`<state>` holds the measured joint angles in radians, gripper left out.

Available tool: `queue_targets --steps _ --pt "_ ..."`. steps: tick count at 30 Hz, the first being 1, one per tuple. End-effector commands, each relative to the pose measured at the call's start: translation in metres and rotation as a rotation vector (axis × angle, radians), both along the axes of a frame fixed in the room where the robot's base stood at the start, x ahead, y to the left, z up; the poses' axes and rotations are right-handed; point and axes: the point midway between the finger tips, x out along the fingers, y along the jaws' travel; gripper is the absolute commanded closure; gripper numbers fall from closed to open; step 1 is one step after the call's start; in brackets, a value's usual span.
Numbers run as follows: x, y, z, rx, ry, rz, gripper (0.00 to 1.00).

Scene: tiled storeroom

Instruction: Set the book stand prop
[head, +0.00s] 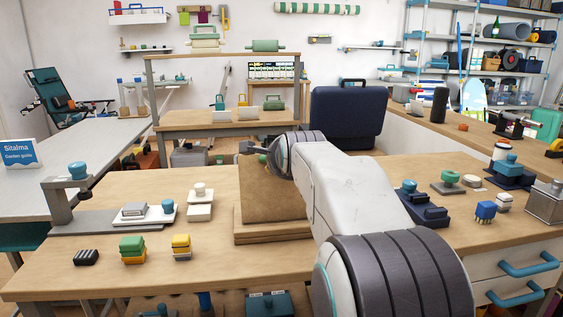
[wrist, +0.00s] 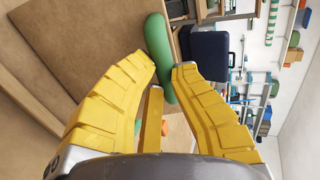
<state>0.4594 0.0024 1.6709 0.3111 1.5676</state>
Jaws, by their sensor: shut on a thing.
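The book stand has a tan flat panel (head: 275,195) that leans above a layered wooden base (head: 270,236) on the workbench. The panel fills the upper left of the wrist view (wrist: 85,35). My gripper (wrist: 166,68) has yellow fingers, shut on a green rounded bar (wrist: 159,45) at the panel's edge. In the head view my gripper (head: 255,148) is at the top of the panel, and a little of the green bar (head: 262,160) shows beside it. My arm hides the stand's right side, and how the bar joins the panel cannot be told.
On the bench left of the stand are a white tray (head: 148,219), green and yellow blocks (head: 132,247) and a grey clamp-like stand (head: 60,200). Right of my arm are a dark blue device (head: 422,208) and a green knob (head: 450,178). A dark blue case (head: 345,118) stands behind.

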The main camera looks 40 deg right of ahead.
Motion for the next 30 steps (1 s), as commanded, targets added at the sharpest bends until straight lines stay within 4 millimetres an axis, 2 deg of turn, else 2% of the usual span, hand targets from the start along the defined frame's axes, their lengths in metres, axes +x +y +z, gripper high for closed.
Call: queue_targets --steps 1,9,10,21,30 --pt "-0.0006 0.0005 -0.0098 0.011 0.022 0.0 1.0" --pt "-0.0002 0.0003 -0.0108 0.012 0.023 0.0 1.0" --pt "-0.0002 0.0003 -0.0109 0.012 0.024 0.0 0.79" --pt "-0.0003 0.0002 -0.0079 0.009 0.018 0.0 0.46" --pt "-0.0015 0.0008 -0.0044 0.006 0.012 0.0 0.45"
